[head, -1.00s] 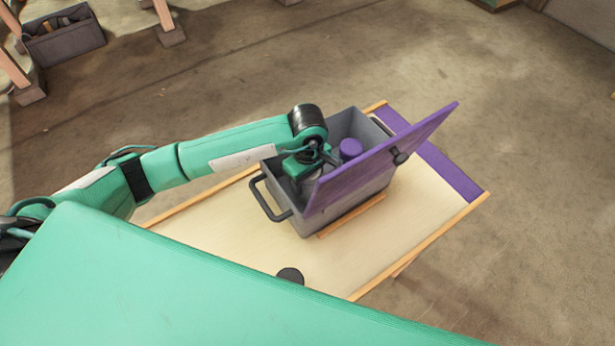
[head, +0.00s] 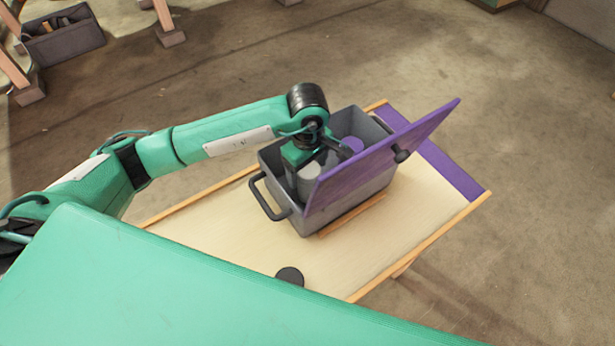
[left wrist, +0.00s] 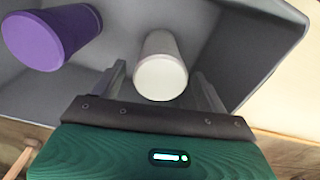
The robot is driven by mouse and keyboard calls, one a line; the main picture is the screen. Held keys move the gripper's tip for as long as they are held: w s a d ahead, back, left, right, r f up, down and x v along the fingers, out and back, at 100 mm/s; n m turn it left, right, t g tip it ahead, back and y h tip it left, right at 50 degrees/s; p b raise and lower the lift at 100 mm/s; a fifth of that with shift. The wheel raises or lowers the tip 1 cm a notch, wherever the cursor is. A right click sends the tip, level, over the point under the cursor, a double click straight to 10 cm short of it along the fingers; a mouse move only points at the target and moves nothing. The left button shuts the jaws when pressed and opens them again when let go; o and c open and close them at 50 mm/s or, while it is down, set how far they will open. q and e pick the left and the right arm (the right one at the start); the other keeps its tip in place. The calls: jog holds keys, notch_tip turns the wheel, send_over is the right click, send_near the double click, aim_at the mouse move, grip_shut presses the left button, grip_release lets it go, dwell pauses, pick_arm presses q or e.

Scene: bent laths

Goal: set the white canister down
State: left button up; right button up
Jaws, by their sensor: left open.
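The white canister (head: 311,178) stands inside the grey box (head: 300,222) on the table. It also shows in the left wrist view (left wrist: 160,78), between and beyond my fingers, with a gap on each side. My left gripper (left wrist: 160,92) is open above it; in the head view the gripper (head: 322,158) hides part of the canister. A purple canister (left wrist: 52,35) stands in the same box, left of the white one in the left wrist view. My right gripper is not in view.
The box's purple lid (head: 385,155) stands open, tilted close beside my left gripper. A black handle (head: 268,200) sticks out at the box's left end. A dark round disc (head: 290,275) lies on the table (head: 230,225), whose front is largely clear.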

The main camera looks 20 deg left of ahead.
pick_arm(q)
notch_tip(320, 180, up, 6)
jog(key=shift+r+b, duration=0.1)
jog(key=shift+b, duration=0.5)
jog(key=shift+r, duration=0.75)
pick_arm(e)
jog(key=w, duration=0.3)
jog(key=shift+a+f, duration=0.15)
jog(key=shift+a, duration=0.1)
